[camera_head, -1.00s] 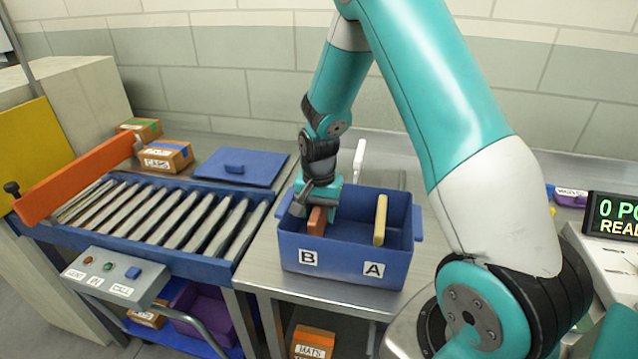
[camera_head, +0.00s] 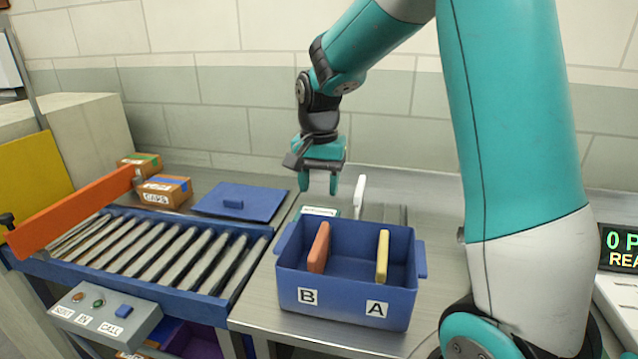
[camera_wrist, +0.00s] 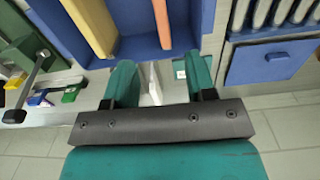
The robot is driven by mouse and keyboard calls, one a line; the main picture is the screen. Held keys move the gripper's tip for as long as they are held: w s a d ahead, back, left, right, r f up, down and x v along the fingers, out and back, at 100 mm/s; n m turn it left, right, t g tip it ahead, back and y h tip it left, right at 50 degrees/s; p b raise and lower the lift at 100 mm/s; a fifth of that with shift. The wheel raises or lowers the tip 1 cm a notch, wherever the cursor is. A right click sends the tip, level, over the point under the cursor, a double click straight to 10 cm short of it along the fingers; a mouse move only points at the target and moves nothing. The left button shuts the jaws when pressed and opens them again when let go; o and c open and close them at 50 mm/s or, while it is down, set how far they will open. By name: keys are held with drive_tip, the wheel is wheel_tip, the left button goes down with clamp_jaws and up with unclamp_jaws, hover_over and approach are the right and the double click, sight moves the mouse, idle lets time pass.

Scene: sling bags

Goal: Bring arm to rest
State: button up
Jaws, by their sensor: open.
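My gripper (camera_head: 319,182) is open and empty, with its teal fingers pointing down, raised above and behind the blue bin. The blue bin (camera_head: 345,302) stands on the metal table and has labels B and A on its front. An orange block (camera_head: 319,248) stands upright in the B side, and a yellow block (camera_head: 382,256) stands upright in the A side. In the wrist view my gripper's fingers (camera_wrist: 160,82) are apart with nothing between them. The yellow block (camera_wrist: 92,25) and orange block (camera_wrist: 162,22) show beyond them in the bin.
A roller conveyor (camera_head: 165,245) with an orange bar (camera_head: 75,195) is at left. Cardboard boxes (camera_head: 165,190) and a blue lid (camera_head: 235,202) lie behind it. A white upright piece (camera_head: 359,195) stands behind the bin. A display (camera_head: 618,248) is at far right.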

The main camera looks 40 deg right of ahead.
idle(0.4)
drive_tip(key=s+a+r+n+y, duration=0.2)
drive_tip(key=s+a+n, duration=0.6)
drive_tip(key=s+a, duration=0.3)
drive_tip(key=s+a+r+n+y, duration=0.1)
drive_tip(key=s+a+n+y, duration=0.1)
drive_tip(key=s+a+n, duration=0.7)
drive_tip(key=shift+s+a+r+n, duration=0.3)
drive_tip(key=shift+s+a+r, duration=0.05)
drive_tip(key=shift+s+a, duration=0.75)
drive_tip(key=shift+w, duration=0.1)
